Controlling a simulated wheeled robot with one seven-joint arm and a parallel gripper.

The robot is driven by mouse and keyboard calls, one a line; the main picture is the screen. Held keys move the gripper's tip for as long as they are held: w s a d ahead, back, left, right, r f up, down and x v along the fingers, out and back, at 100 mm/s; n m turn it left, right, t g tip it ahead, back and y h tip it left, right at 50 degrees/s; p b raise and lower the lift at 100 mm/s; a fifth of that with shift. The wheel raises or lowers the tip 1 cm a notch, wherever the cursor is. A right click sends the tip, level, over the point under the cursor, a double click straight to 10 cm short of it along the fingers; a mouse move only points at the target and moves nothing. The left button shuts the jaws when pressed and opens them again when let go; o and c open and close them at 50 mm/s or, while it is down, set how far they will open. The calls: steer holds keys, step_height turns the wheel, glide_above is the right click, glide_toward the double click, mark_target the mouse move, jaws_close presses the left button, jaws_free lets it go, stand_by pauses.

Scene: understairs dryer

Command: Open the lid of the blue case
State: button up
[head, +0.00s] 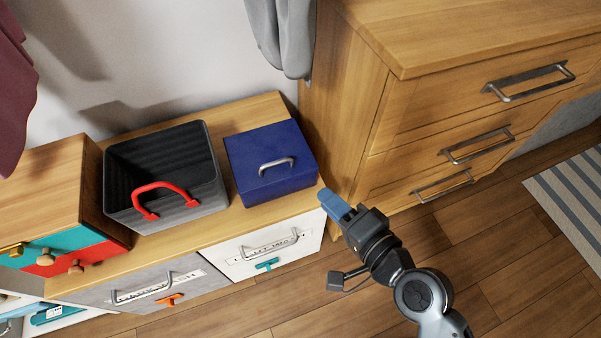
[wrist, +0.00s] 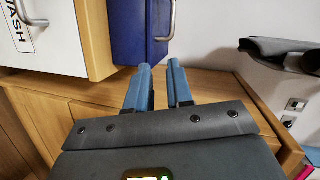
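The blue case (head: 270,163) sits shut on the wooden cabinet top, with a silver arched handle (head: 276,164) on its lid. In the wrist view the blue case (wrist: 138,35) is ahead at the top, and its handle (wrist: 168,20) shows at the upper edge. My gripper (head: 326,196) is at the cabinet's front right corner, to the right of and nearer than the case, apart from it. In the wrist view the blue fingers of my gripper (wrist: 160,67) have a gap between them with nothing in it.
A dark open basket (head: 165,165) with a red handle (head: 158,195) stands left of the case. A tall wooden chest of drawers (head: 430,100) stands close on the right. A grey cloth (head: 285,40) hangs behind the case. The cabinet's drawer handle (head: 270,246) sticks out in front.

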mark_target(276, 162)
steer(key=w+a+y, duration=0.1)
steer(key=w+a, duration=0.2)
steer(key=w+a+f+b, duration=0.1)
steer(key=w+a, duration=0.2)
steer(key=w, duration=0.1)
steer(key=w+a+y+b, duration=0.1)
steer(key=w+a, duration=0.2)
steer(key=w, duration=0.1)
steer(key=shift+w+a+f+m+g+y, duration=0.1)
steer(key=shift+a+f+m+g+y, duration=0.2)
steer(key=shift+a+m, duration=0.1)
jaws_close()
